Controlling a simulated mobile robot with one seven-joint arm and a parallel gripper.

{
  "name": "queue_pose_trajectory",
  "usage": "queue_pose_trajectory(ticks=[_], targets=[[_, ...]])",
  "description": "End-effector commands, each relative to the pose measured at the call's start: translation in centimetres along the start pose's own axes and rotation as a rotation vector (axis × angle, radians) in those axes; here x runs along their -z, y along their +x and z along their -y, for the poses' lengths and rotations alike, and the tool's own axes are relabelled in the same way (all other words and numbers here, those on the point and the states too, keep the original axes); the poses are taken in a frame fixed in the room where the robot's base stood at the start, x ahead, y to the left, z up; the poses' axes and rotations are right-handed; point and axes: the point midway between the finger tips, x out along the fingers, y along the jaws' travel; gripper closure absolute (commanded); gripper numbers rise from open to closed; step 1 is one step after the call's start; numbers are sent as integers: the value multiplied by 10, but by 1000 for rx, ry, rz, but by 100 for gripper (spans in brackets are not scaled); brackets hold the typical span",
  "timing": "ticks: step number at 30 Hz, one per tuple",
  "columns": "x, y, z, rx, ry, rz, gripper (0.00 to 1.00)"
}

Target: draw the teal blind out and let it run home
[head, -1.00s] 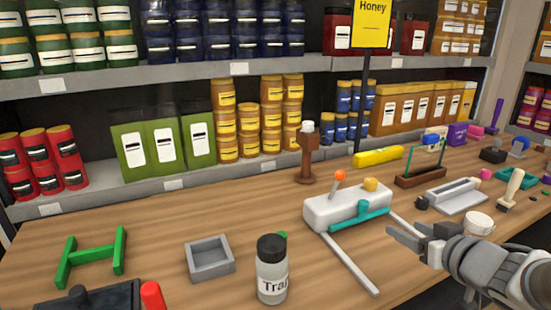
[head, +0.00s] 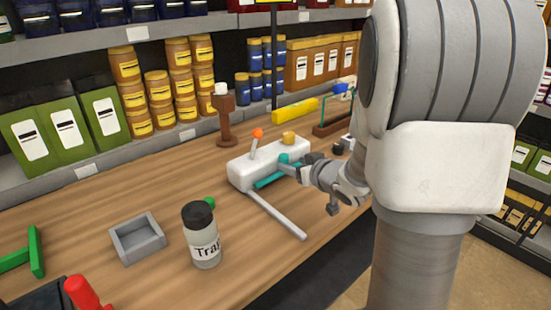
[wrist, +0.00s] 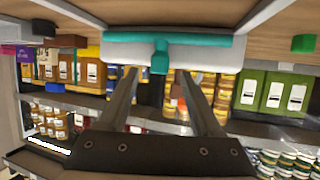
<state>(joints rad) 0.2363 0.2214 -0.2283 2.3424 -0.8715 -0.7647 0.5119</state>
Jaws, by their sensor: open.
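The teal blind bar (head: 268,180) lies along the front of the white housing (head: 241,174), close against it. Its teal knob (head: 285,158) sticks out toward me. My gripper (head: 298,167) is at the knob, partly covering the bar's right end. In the wrist view the bar (wrist: 205,40) spans the top, with the knob (wrist: 160,60) between the open fingertips (wrist: 159,74). I see a gap on both sides of the knob. A pale rail (head: 277,216) runs forward from the housing; the other rail is hidden by my arm in the head view.
Shelves of goods line the back. The table's front edge lies near the rail's end.

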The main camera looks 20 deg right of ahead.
Motion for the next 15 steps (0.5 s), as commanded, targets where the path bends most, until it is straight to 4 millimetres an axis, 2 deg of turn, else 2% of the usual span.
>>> queue_pose_trajectory(ticks=[1, 6, 15], targets=[[-2, 10, 1, 2, 0, 0, 34], [-1, 30, 0, 0, 0, 1, 34], [0, 38, 0, -1, 0, 0, 34]])
